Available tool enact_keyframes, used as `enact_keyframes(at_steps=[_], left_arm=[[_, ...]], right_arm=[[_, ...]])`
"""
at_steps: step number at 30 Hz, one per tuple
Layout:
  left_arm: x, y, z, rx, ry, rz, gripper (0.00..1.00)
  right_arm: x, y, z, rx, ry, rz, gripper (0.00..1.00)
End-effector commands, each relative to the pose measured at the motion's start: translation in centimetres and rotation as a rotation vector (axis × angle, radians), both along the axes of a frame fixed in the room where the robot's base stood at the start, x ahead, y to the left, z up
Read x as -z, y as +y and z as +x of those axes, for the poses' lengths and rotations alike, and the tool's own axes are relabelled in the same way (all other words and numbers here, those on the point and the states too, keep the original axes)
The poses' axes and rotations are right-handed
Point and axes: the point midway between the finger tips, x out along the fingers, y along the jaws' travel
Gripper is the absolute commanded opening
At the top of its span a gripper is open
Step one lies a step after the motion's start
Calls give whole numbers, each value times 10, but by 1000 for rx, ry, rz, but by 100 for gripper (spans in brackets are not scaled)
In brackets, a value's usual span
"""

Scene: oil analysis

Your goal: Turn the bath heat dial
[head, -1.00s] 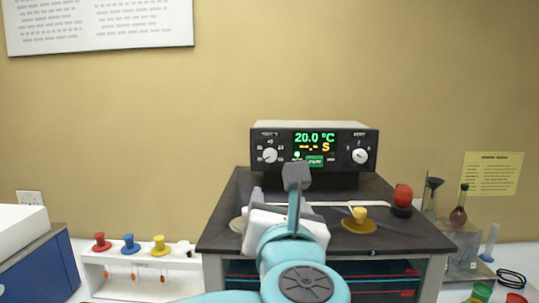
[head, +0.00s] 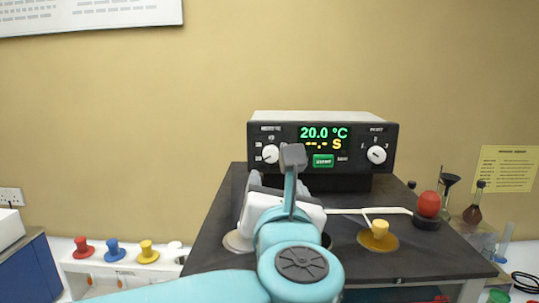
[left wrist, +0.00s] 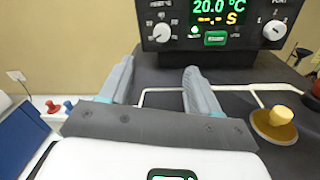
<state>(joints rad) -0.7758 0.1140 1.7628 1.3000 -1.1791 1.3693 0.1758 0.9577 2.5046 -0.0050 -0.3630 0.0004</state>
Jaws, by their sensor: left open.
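The bath controller (head: 321,150) is a black box with a green 20.0 °C display (head: 323,138). A white dial sits on its left side (head: 271,154) and another on its right side (head: 376,155). Both dials also show in the left wrist view, the left one (left wrist: 162,32) and the right one (left wrist: 274,30). Which one is the heat dial I cannot read. My left gripper (left wrist: 160,80) is open and empty, its fingers apart, short of the controller and below its front panel. In the head view my left arm hides part of the bath top. My right gripper is not in view.
The dark bath top (head: 350,205) carries a yellow-knobbed lid (head: 379,237), a white tube (head: 365,211) and a red-topped knob (head: 429,205). Glassware stands at right. A white rack with red, blue and yellow knobs (head: 113,253) stands at left.

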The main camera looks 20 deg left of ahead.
Motion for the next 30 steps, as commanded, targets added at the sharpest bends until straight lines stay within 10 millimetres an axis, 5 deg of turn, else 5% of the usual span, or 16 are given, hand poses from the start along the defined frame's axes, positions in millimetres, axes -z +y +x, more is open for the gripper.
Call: enact_keyframes(at_steps=[18, 30], left_arm=[[-3, 47, 123, -3, 3, 1, 62], [0, 53, 142, 1, 1, 1, 62]], right_arm=[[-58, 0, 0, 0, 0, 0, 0], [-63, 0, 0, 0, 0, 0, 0]])
